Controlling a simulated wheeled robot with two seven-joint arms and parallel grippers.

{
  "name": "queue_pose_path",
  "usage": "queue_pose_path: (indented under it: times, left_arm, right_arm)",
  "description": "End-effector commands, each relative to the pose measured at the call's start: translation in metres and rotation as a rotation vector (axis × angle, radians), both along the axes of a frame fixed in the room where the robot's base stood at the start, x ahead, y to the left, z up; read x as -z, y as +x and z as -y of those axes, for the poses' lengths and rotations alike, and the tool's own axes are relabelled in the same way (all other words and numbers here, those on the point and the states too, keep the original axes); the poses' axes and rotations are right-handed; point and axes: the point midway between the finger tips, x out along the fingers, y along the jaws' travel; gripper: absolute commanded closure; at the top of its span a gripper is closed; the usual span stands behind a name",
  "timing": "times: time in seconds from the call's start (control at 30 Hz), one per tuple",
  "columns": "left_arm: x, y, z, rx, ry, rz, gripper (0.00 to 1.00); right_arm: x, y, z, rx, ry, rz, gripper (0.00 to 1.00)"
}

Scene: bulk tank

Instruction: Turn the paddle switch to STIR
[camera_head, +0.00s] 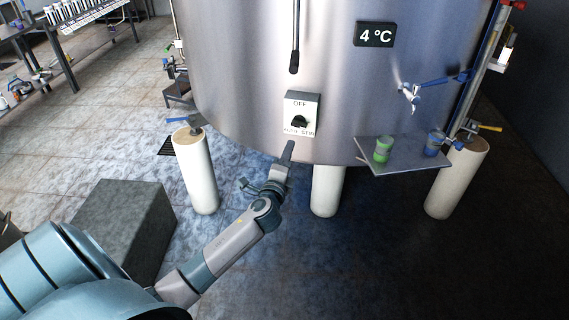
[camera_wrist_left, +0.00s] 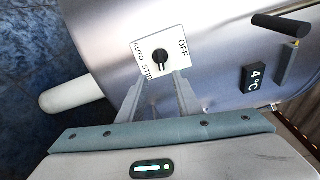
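The paddle switch is a small black knob (camera_head: 299,122) on a white plate (camera_head: 291,106) fixed to the tank front. The plate reads OFF at the top, AUTO at lower left and STIR at lower right. In the left wrist view the knob (camera_wrist_left: 162,59) appears beyond and between my fingertips; which label it points to is unclear. My left gripper (camera_head: 288,151) is just below the plate in the head view. In the left wrist view its two fingers (camera_wrist_left: 160,84) are apart, with nothing between them. My right gripper is in neither view.
The steel tank (camera_head: 230,70) stands on white legs (camera_head: 196,172). A 4 °C display (camera_head: 374,34) and a hanging black-tipped rod (camera_head: 294,62) are above the switch.

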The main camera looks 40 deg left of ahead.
Motion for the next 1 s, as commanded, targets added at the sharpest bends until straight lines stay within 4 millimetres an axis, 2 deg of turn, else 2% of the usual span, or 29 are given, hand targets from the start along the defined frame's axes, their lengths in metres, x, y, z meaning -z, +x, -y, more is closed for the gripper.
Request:
queue_pose_path:
  times: [0.1,0.3,1.0]
  left_arm:
    - [0.001,-0.018,0.007,0.001,-0.002,0.001,0.69]
    - [0.000,-0.032,0.012,0.000,0.000,0.000,0.69]
    - [0.003,-0.034,0.014,0.001,-0.005,-0.003,0.69]
  right_arm:
    - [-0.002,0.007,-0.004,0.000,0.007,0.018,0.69]
    - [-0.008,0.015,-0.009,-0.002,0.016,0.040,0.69]
    - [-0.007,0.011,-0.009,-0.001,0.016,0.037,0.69]
